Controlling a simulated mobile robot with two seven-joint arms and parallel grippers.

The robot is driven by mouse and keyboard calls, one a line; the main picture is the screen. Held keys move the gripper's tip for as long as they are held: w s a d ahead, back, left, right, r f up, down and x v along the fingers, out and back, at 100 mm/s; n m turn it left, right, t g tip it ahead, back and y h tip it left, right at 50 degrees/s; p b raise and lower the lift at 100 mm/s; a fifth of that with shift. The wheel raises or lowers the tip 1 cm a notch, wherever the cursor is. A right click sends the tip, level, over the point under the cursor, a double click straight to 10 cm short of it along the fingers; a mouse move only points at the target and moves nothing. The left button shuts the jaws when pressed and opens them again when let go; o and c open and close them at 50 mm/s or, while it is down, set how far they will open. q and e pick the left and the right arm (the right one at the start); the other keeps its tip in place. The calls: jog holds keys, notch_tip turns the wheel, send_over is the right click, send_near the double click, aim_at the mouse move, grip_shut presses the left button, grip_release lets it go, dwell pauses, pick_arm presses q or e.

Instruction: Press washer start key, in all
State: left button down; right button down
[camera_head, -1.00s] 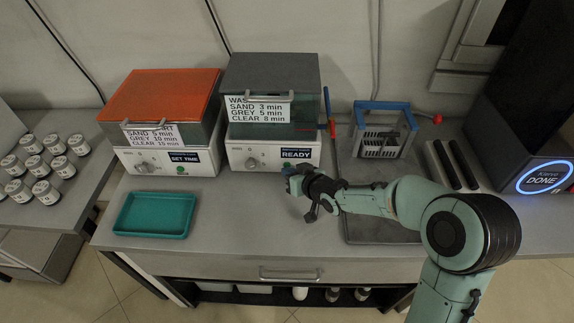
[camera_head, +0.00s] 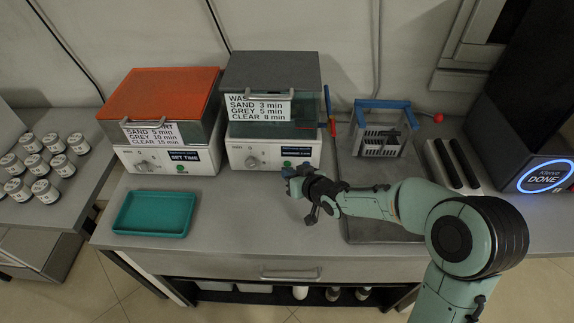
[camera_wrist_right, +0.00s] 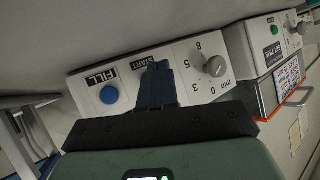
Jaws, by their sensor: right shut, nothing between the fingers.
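The washer (camera_head: 235,160) is the white box with a grey lid and a "WASH" time label. Its display (camera_head: 298,153) shows two lines of text too small to read. In the right wrist view the washer's front panel (camera_wrist_right: 188,54) has a blue "FILL" button (camera_wrist_right: 108,95), a "START" label and a dial (camera_wrist_right: 215,66) marked in minutes. My right gripper (camera_head: 288,172) is shut and empty, close in front of the panel. In the right wrist view its fingers (camera_wrist_right: 158,72) cover the place by the "START" label, so contact with the key cannot be told. My left gripper is out of view.
An orange-lidded unit (camera_head: 125,160) with a "SET TIME" display stands left of the washer. A teal tray (camera_head: 190,230) lies in front of it. A blue-handled rack (camera_head: 382,104) and a device showing "DONE" (camera_head: 545,177) are on the right. White jars stand far left.

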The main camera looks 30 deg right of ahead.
jog(key=shift+s, duration=0.1)
jog(key=shift+s+a+f+b, duration=0.1)
jog(key=shift+s+a+b, duration=0.45)
jog(key=shift+s, duration=0.4)
jog(key=shift+s+a+b, duration=0.4)
jog(key=shift+s+a, duration=0.25)
jog(key=shift+s, duration=0.25)
jog(key=shift+s+a, duration=0.15)
jog(key=shift+s, duration=0.1)
jog(key=shift+f, duration=0.1)
